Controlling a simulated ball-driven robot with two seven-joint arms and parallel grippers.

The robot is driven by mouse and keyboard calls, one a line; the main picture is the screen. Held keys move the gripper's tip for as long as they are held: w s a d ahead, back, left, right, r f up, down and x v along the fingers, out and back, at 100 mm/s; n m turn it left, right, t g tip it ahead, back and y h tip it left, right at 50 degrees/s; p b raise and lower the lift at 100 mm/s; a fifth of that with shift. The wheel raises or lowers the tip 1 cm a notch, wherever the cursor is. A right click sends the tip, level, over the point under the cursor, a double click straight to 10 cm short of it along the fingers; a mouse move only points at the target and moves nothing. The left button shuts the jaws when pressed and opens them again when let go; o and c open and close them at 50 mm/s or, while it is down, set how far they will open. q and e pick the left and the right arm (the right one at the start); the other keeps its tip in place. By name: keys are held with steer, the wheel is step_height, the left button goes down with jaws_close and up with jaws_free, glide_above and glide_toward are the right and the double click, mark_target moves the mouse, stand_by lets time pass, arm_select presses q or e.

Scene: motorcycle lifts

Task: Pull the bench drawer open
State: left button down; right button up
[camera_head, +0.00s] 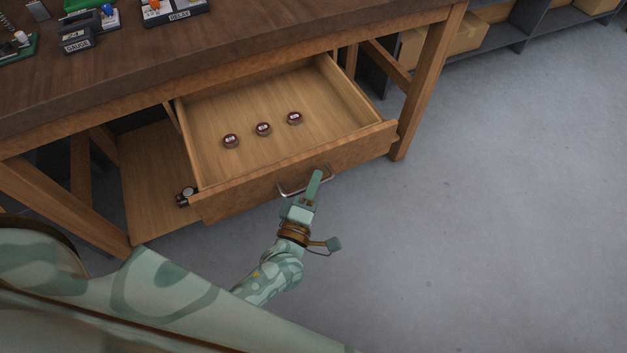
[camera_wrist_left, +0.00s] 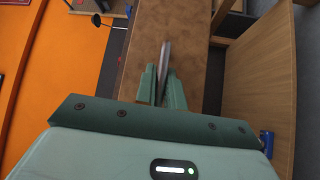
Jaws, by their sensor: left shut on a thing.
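The bench drawer (camera_head: 290,172) stands pulled out from under the workbench in the head view, with its inside showing. Its metal bar handle (camera_head: 291,190) is on the front panel. My left gripper (camera_head: 315,183) is at the right part of the handle, shut on it. In the left wrist view the gripper's fingers (camera_wrist_left: 162,88) close around the handle (camera_wrist_left: 165,58), with the brown drawer front (camera_wrist_left: 185,30) behind. My right gripper is in neither view.
Three small dark-red round tins (camera_head: 263,129) lie in the drawer. A dark cylindrical item (camera_head: 185,196) sits left of the drawer on the lower shelf (camera_head: 150,190). Small devices stand on the bench top (camera_head: 240,35). Grey floor (camera_head: 500,200) to the right is clear.

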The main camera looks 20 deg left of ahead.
arm_select(q)
steer(key=c, duration=1.5)
jaws_free()
steer(key=shift+s, duration=0.1)
steer(key=s, duration=0.5)
steer(key=s+f+p, duration=0.1)
steer(key=s, duration=0.4)
steer(key=s+d+f, duration=0.1)
steer(key=s, duration=0.5)
steer(key=shift+f, duration=0.1)
steer(key=shift+s, duration=0.1)
